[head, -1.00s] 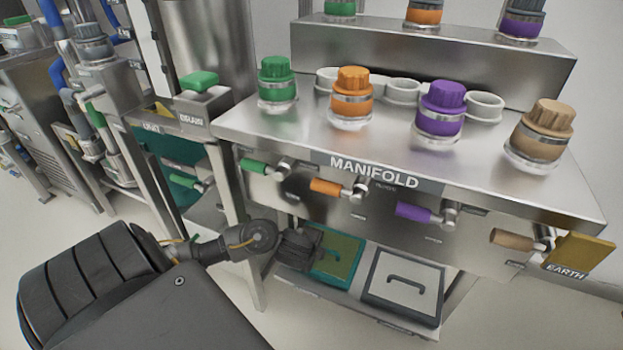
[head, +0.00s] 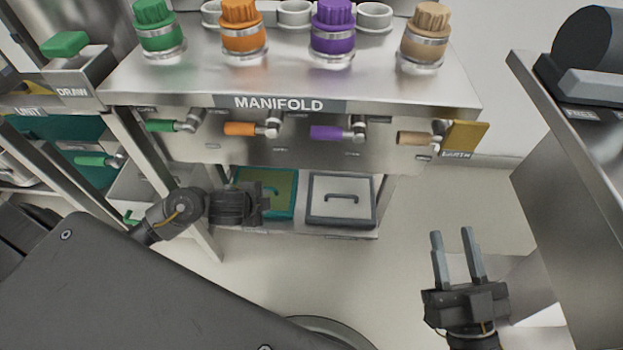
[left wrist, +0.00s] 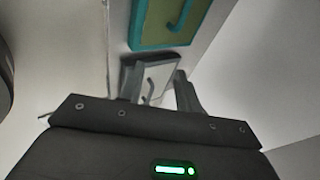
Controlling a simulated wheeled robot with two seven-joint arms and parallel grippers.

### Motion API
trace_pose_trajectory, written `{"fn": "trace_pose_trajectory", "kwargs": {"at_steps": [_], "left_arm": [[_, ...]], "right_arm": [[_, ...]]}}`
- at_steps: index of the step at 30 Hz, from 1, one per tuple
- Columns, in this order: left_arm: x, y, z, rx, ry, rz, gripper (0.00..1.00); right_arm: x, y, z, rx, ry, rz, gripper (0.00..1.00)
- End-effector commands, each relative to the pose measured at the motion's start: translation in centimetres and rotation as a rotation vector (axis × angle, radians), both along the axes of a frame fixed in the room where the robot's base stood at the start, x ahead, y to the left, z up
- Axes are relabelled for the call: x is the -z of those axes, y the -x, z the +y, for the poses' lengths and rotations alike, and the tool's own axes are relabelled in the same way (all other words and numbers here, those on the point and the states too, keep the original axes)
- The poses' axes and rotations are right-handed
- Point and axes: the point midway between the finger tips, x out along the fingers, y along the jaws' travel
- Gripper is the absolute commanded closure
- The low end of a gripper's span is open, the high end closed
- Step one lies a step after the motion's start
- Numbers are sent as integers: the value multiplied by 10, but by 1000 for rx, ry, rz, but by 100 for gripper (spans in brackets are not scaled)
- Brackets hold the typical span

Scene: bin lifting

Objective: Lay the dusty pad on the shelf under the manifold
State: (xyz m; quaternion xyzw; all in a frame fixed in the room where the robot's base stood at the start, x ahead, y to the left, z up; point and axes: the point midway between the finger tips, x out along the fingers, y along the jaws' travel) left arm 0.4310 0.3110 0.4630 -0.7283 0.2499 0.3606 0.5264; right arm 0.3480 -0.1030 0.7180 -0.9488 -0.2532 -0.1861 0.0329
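A teal-framed pad (head: 283,187) with a dull olive, dusty-looking face and a handle lies on the low shelf (head: 300,230) under the manifold (head: 300,125). A pale pad (head: 342,207) with a dark frame lies to its right. My left gripper (head: 262,203) overlaps the teal pad's left part in the head view; its fingers are hidden there. In the left wrist view its fingers (left wrist: 160,85) stand apart, with the pale pad (left wrist: 158,72) showing beyond them and the teal pad (left wrist: 168,24) above. I see no contact. My right gripper (head: 453,243) is open and empty over the floor.
Green, orange, purple and tan capped jars (head: 332,28) stand on the manifold top, with coloured valve handles (head: 325,133) along its front. A yellow plate (head: 464,137) sticks out at its right end. A metal counter (head: 590,150) stands at right. Clear floor lies between.

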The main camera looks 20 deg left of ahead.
Motion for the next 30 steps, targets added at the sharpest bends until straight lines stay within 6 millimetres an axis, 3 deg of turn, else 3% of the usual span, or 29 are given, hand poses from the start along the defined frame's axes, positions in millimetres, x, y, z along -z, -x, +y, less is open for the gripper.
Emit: {"fn": "trace_pose_trajectory", "kwargs": {"at_steps": [1,2,3,5,6,9,12,15,17,21,30], "left_arm": [[0,9,-38,34,125,-16,66],[-4,15,-63,57,216,-34,66],[-14,23,-98,86,352,-67,66],[-39,35,-148,118,571,-132,66],[-63,42,-176,132,719,-188,66],[-133,58,-217,138,1049,-358,66],[-193,69,-223,115,1282,-531,66],[-232,77,-216,89,1418,-668,66],[-246,81,-211,78,1463,-721,66],[-257,84,-206,72,1496,-764,66],[-256,84,-207,74,1494,-762,66]], "right_arm": [[0,0,0,0,0,0,64],[0,0,0,0,0,0,64],[0,0,0,0,0,0,64],[0,0,0,0,0,1,64],[0,0,0,1,0,1,64],[0,0,0,1,0,1,64],[0,0,0,1,0,0,64],[0,0,0,1,0,0,64],[0,0,0,1,0,0,64],[0,0,0,1,0,0,64],[0,0,0,1,-1,-1,64]]}}
